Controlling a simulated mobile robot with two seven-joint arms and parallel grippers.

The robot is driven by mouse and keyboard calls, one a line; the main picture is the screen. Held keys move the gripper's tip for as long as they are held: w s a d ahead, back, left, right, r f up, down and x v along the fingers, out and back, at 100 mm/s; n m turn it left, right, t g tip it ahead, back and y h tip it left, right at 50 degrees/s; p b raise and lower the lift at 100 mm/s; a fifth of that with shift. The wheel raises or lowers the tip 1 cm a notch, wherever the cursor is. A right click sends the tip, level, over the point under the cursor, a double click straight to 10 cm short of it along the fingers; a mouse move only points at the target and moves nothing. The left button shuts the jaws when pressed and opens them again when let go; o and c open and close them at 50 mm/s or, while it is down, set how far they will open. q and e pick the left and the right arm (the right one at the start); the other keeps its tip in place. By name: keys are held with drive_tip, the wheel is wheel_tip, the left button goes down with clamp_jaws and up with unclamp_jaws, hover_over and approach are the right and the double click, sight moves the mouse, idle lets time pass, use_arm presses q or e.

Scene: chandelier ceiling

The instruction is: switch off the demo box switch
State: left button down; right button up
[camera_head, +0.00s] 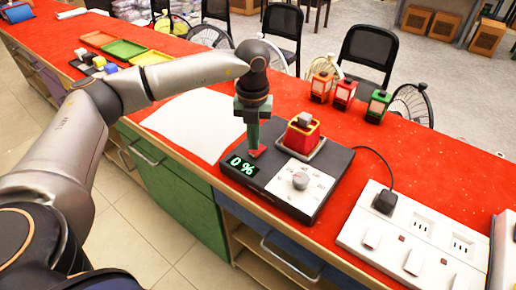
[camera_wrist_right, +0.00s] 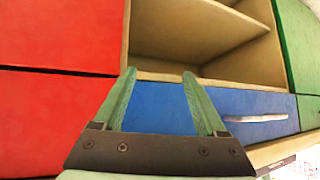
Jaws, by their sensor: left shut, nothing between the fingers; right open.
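The black demo box (camera_head: 325,188) sits on the red counter. Its lit green display (camera_head: 243,166) reads 0 %. A round knob (camera_head: 300,180) stands on its pale dial plate. A red and yellow piece with a grey top (camera_head: 303,131) sits on the box's far part. A small red switch (camera_head: 257,152) is at the box's left end. My left gripper (camera_head: 253,146) is shut and points down at the red switch; I cannot tell whether it touches it. My right gripper (camera_wrist_right: 157,87) is open and empty, in front of a blue drawer (camera_wrist_right: 160,108).
A white power strip (camera_head: 400,235) with a black plug (camera_head: 385,202) lies right of the box. Several lantern-like lamps (camera_head: 344,94) stand behind it. White paper (camera_head: 195,122) and coloured trays (camera_head: 122,49) lie to the left. Chairs (camera_head: 368,50) and fans stand beyond the counter.

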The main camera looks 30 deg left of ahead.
use_arm(q)
drive_tip(key=shift+f+b, duration=0.5)
drive_tip(key=shift+f, duration=0.35)
drive_tip(key=shift+r, duration=0.15)
drive_tip(key=shift+r+p, duration=0.55)
drive_tip(key=shift+p, duration=0.05)
drive_tip(key=shift+r+p, duration=2.15)
drive_tip(key=shift+r, duration=0.75)
drive_tip(key=shift+f, duration=0.1)
